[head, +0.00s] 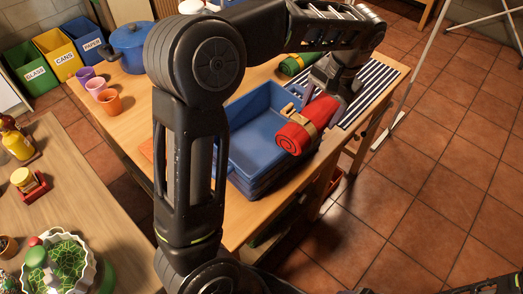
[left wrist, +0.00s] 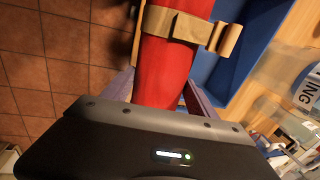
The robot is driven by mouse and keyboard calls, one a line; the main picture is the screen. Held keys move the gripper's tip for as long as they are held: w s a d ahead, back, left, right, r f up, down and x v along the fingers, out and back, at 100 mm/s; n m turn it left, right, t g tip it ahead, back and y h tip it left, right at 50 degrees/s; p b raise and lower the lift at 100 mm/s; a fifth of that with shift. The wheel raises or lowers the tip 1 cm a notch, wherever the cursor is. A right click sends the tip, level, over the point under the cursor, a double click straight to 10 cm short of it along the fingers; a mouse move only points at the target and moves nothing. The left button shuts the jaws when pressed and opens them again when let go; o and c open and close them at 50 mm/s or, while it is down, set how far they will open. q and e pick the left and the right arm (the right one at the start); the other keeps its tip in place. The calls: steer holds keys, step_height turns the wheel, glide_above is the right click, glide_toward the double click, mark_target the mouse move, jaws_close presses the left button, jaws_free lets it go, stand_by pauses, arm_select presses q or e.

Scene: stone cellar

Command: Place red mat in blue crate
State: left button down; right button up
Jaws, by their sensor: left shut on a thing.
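The red mat (head: 310,120) is rolled up with a tan strap around it. My left gripper (head: 322,98) is shut on it and holds it tilted by the right side of the blue crate (head: 262,140), partly overlapping the crate's right rim in the head view. The crate stands on the wooden table, and my left arm hides part of it. In the left wrist view the red mat (left wrist: 165,70) lies between the fingers, with the blue crate (left wrist: 255,35) behind it to the right. My right gripper is not in view.
A rolled green mat (head: 294,64) and a dark striped mat (head: 372,88) lie on the table behind the crate. A blue pot (head: 127,48) and several cups (head: 97,87) stand at its left end. Tiled floor (head: 450,130) is open to the right.

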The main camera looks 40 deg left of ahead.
arm_select(q)
steer(key=s+a+r+b, duration=0.1)
steer(key=s+a+b, duration=0.1)
steer(key=a, duration=0.4)
steer(key=s+a+r+m+b, duration=0.1)
steer(key=s+a+r+b, duration=0.1)
steer(key=s+a, duration=0.2)
steer(key=shift+s+a, duration=0.35)
steer(key=shift+a, duration=0.75)
glide_above(262, 148)
steer(key=f, duration=0.8)
steer(key=d+f, duration=0.1)
steer(key=f, duration=0.3)
steer(key=shift+s+f+b, duration=0.1)
steer(key=shift+f+b, duration=0.2)
steer(key=shift+f, duration=0.05)
steer(key=shift+d+x, duration=0.2)
steer(key=shift+x, duration=0.65)
steer(key=shift+d+x, duration=0.15)
steer(key=shift+x, duration=0.7)
steer(key=shift+d+x, duration=0.2)
steer(key=shift+x, duration=0.65)
steer(key=shift+f, duration=0.2)
